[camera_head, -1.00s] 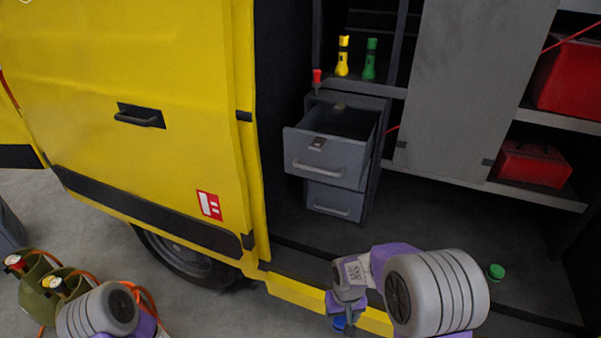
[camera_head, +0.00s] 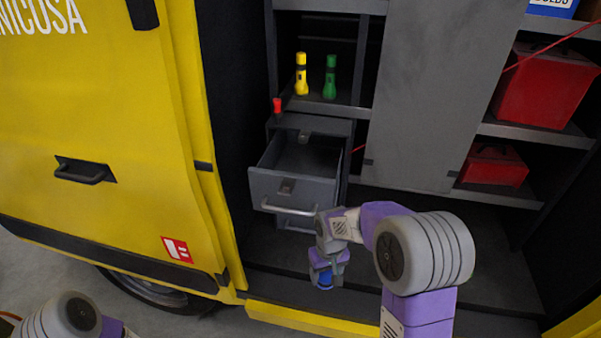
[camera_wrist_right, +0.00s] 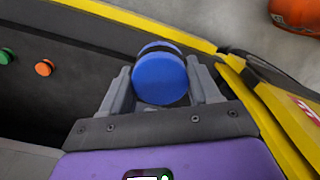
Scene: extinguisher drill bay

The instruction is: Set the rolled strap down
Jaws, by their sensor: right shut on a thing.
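The rolled strap, a blue disc-shaped roll (camera_wrist_right: 160,80), is between the two grey fingers of my right gripper in the right wrist view. In the head view my right gripper (camera_head: 324,275) points down, with a little of the blue roll (camera_head: 323,281) showing under it. It hangs in front of and below the open drawer (camera_head: 292,187), near the van's sill. The gripper is shut on the roll. My left gripper is out of the picture; only part of my left arm shows at the bottom left.
The pulled-out drawer looks empty inside. A red item (camera_head: 277,105) stands on the drawer cabinet, with yellow (camera_head: 301,75) and green (camera_head: 330,78) torches behind. Red cases (camera_head: 493,167) sit on right shelves. Green (camera_wrist_right: 7,56) and orange (camera_wrist_right: 43,67) round things lie on the dark floor.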

